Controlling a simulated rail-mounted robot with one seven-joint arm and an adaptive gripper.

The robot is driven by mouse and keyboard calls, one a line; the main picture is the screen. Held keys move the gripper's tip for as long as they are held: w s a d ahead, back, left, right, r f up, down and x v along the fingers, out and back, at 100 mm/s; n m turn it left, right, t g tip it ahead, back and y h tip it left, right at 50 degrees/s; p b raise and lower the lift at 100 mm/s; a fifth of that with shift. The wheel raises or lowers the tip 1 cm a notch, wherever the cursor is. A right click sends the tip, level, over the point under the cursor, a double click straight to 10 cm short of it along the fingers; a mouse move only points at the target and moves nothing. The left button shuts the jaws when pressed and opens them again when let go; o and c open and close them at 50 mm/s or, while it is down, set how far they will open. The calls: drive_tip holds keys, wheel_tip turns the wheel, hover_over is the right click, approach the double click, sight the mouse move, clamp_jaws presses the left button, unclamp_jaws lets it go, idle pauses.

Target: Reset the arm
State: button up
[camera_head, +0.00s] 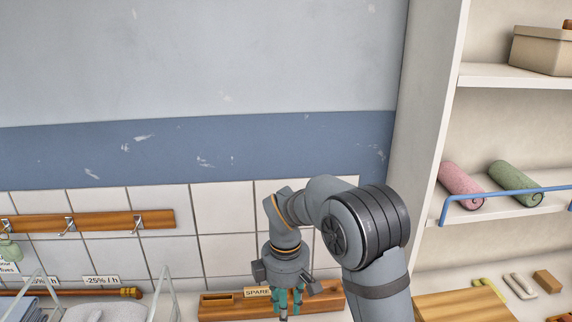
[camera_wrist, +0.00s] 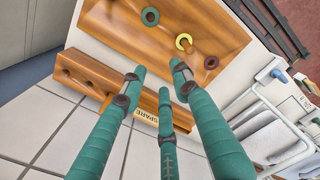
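My gripper (camera_head: 284,312) hangs pointing down at the lower middle of the head view, over a wooden block labelled SPARE (camera_head: 218,306). In the wrist view its green, dark-jointed fingers (camera_wrist: 160,80) are spread apart with nothing between them. The SPARE block (camera_wrist: 85,72) shows beyond the fingertips there. I cannot tell how high the fingertips are above it, and nothing shows touching it. My arm hides part of the tiled wall in the head view.
Shelves (camera_head: 520,75) with rolled towels (camera_head: 461,185) and a blue rail (camera_head: 500,194) stand right. A hook rail (camera_head: 95,221) crosses the left wall.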

drive_tip(key=shift+s+a+f+p, duration=0.75)
drive_tip(key=shift+s+a+f, duration=0.2)
drive_tip(key=shift+a+f, duration=0.85)
drive_tip(key=shift+s+a+f+p, duration=0.9)
drive_tip(key=shift+a+f, duration=0.45)
drive_tip(key=shift+a, duration=0.85)
drive_tip(key=shift+s+a+f+p, duration=0.6)
drive_tip(key=shift+s+a+f, duration=0.45)
drive_tip(key=shift+a+f, duration=0.75)
drive_tip(key=shift+w+a+r, duration=0.1)
drive_tip(key=shift+a+r, duration=0.05)
drive_tip(key=shift+r, duration=0.1)
